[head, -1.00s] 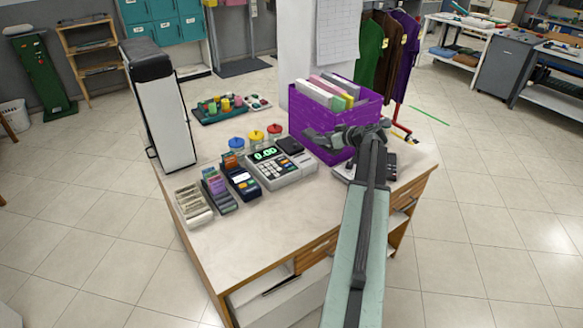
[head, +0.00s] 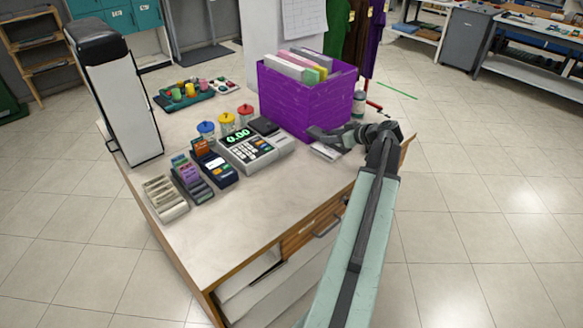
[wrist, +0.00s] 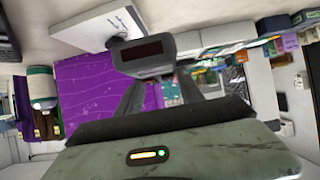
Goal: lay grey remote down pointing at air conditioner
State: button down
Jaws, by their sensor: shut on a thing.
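My gripper (wrist: 155,85) is shut on the grey remote (wrist: 143,68), whose end with a dark reddish window faces the wrist camera. In the head view my gripper (head: 325,137) is over the right part of the counter (head: 240,225), close in front of the purple file box (head: 325,105). The remote cannot be made out there, and I cannot tell whether it touches the counter. No air conditioner can be clearly identified in these frames.
A cash register (head: 245,150), card terminal (head: 214,165) and several jars stand left of my gripper. A pale flat item (head: 325,152) lies below it. A bottle (head: 359,103) stands beside the box. The counter's front is clear.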

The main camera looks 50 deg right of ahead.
jog(key=s+f+b, duration=0.4)
jog(key=s+f, duration=0.1)
jog(key=s, duration=0.8)
jog(key=b, duration=0.1)
send_over(317, 168)
jog(key=shift+w+f, duration=0.1)
jog(key=shift+f, duration=0.7)
notch_tip(317, 168, down, 4)
jog(key=b, duration=0.4)
jog(key=shift+r, duration=0.25)
jog(key=shift+f, duration=0.25)
jog(key=c, duration=0.7)
grip_release()
jog(key=shift+r, duration=0.1)
jog(key=shift+r, duration=0.1)
